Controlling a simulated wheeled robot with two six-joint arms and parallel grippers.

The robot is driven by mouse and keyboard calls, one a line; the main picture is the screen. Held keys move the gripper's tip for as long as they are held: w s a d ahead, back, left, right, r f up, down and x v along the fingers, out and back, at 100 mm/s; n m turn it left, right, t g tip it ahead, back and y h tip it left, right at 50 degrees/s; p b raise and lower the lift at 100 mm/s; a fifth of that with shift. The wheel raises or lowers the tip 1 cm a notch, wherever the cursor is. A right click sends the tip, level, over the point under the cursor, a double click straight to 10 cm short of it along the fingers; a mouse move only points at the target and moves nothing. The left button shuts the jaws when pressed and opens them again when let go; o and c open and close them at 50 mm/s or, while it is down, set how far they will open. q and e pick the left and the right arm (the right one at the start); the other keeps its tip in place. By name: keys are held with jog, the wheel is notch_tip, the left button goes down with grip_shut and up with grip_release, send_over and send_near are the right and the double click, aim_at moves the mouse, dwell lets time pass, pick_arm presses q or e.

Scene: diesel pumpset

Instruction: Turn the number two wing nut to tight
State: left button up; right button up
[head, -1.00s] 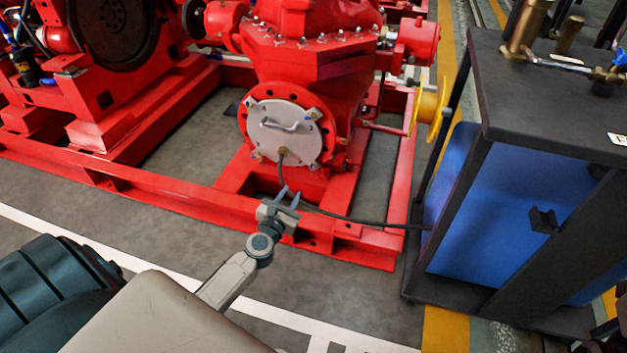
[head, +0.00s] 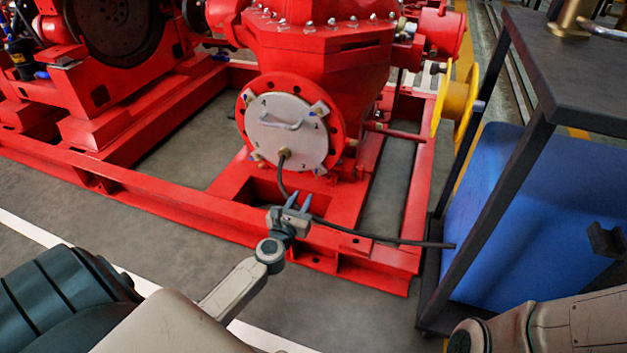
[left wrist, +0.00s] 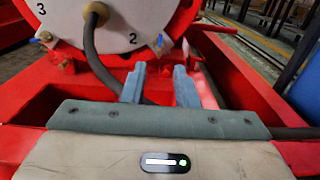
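A round white cover plate (head: 283,140) with a bar handle is on the red pump's flange, with wing nuts around its rim. The number two wing nut (head: 319,169) is at the plate's lower right; in the left wrist view its blue wing (left wrist: 160,41) shows beside the printed 2. My left gripper (head: 301,200) is below the plate, apart from that nut. Its two fingers (left wrist: 159,84) are spread with nothing held; the nut lies beyond and above the gap. My right gripper is out of view.
A black hose (head: 365,235) runs from the plate's lower fitting, behind my left fingers, to the right. A red base frame (head: 355,248) lies below the pump. A dark stand with a blue tank (head: 540,215) is at right. A yellow handwheel (head: 456,100) stands right of the pump.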

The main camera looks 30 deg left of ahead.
aim_at(317, 173)
pick_arm(q)
jog(key=b+x, duration=0.1)
jog(key=x, duration=0.9)
jog(key=shift+w+b, duration=0.15)
jog(key=shift+b, duration=0.15)
jog(key=shift+d, duration=0.1)
grip_shut()
